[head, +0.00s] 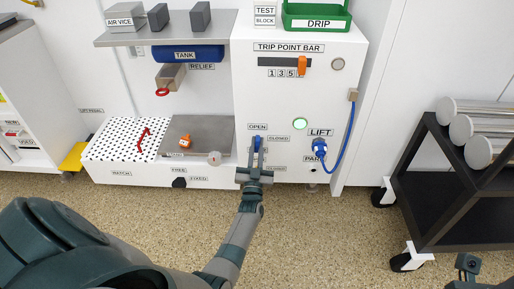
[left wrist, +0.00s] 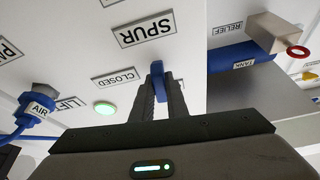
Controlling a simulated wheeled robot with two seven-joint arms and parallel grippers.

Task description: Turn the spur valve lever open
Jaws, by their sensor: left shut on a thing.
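The spur valve lever is a small blue bar (left wrist: 158,82) on the white cabinet front. In the left wrist view it stands between my two dark finger pads, beside the CLOSED label (left wrist: 118,78) and below the SPUR label (left wrist: 144,29). In the head view the lever (head: 257,143) points up toward the OPEN label (head: 258,127). My left gripper (head: 254,166) is shut on the lever, and its fingers hide part of it and its pivot. My right gripper (head: 468,264) shows only partly at the lower right, away from the cabinet, and its jaws are not clear.
A lit green button (head: 300,123) and a blue LIFT plug with hose (head: 319,147) are right of the lever. The blue TANK (head: 187,54) and the RELIEF handle are up left. A black cart with rollers (head: 440,190) stands right. Floor in front is clear.

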